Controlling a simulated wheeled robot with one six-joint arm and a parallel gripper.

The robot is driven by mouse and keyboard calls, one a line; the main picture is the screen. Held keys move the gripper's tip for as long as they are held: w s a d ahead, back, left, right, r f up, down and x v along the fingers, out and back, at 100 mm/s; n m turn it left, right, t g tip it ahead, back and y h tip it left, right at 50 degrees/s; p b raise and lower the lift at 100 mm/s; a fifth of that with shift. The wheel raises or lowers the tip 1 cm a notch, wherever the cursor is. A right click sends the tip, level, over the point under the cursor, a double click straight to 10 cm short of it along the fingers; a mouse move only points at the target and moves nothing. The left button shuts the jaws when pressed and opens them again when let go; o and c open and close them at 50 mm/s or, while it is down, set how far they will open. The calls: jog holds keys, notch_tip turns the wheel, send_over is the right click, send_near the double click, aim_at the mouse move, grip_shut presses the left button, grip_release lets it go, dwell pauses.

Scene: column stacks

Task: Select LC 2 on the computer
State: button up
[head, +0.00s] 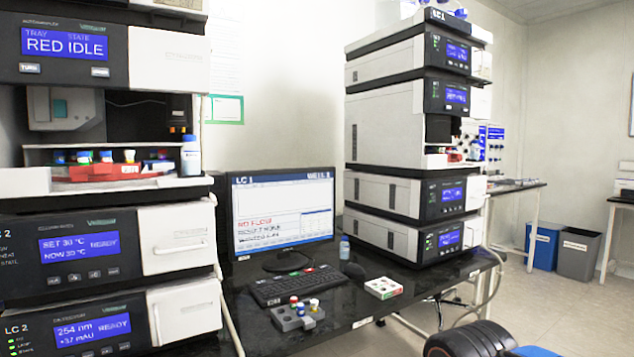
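The computer monitor (283,208) stands on the dark bench between two instrument stacks. Its screen reads "LC 1" at the top left and what looks like "WELL 1" at the top right, with red "NO FLOW" text below. The black keyboard (298,286) lies in front of it, with a few coloured keys at its far edge. The mouse (353,271) is right of the keyboard. The left stack (90,245) carries "LC 2" labels. The right stack (415,150) has a label on top that looks like "LC 1".
A grey rack (297,318) with several capped vials sits before the keyboard. A white box (384,288) and a small bottle (345,247) stand to the right. The left stack's open bay holds a red tray (92,172). Blue (545,245) and grey (578,254) bins stand beyond open floor.

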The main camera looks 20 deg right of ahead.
dwell(0.4)
grip_shut()
dwell(1.6)
